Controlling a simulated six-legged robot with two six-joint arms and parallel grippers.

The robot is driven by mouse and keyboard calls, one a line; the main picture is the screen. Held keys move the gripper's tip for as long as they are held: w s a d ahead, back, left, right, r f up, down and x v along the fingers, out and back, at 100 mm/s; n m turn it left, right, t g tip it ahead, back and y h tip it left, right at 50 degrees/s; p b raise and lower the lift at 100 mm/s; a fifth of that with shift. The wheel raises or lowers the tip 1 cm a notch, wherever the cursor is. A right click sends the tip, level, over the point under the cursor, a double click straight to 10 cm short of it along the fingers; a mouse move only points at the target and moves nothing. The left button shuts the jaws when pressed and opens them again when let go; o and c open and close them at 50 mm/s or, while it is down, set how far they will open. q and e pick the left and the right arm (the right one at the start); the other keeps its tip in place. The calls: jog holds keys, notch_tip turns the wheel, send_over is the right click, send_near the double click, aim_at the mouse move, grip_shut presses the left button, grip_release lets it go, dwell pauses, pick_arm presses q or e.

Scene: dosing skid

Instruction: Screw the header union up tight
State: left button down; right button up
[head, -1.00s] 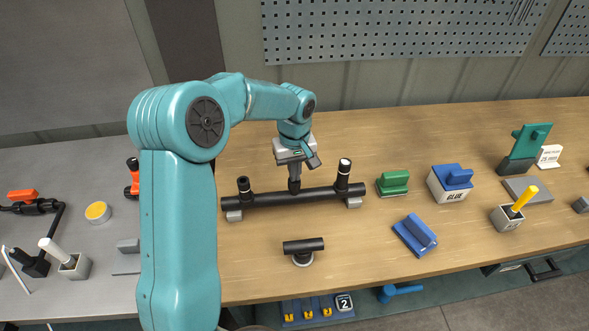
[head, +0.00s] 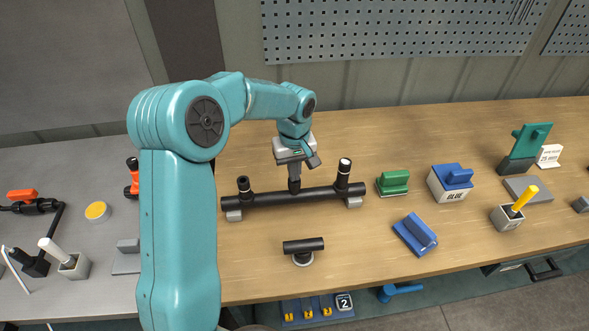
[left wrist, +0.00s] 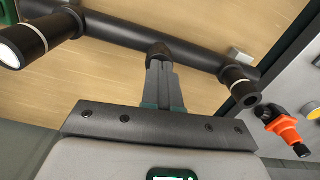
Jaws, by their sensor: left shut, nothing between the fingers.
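The black header pipe (head: 325,196) lies across the wooden bench on two light grey blocks. Two black stubs with pale rings rise from it, a left one (head: 244,187) and a right one with a white top (head: 343,172). My left gripper (head: 294,186) points down at the middle of the header, between the stubs. Its fingers are shut and empty. In the left wrist view the fingertips (left wrist: 161,66) meet or nearly meet a short dark round fitting (left wrist: 159,50) on the header, possibly the union. The fingers partly hide it, so I cannot tell contact or tightness.
A black tee piece (head: 303,246) stands in front of the header. An orange and black fitting (head: 132,178) is on the grey bench left.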

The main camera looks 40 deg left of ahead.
pick_arm(q)
notch_tip(320, 180, up, 2)
jog(key=shift+r+p, duration=0.1)
jog(key=shift+p, duration=0.3)
jog(key=shift+r, duration=0.45)
notch_tip(320, 180, up, 15)
jog(key=shift+f, duration=0.15)
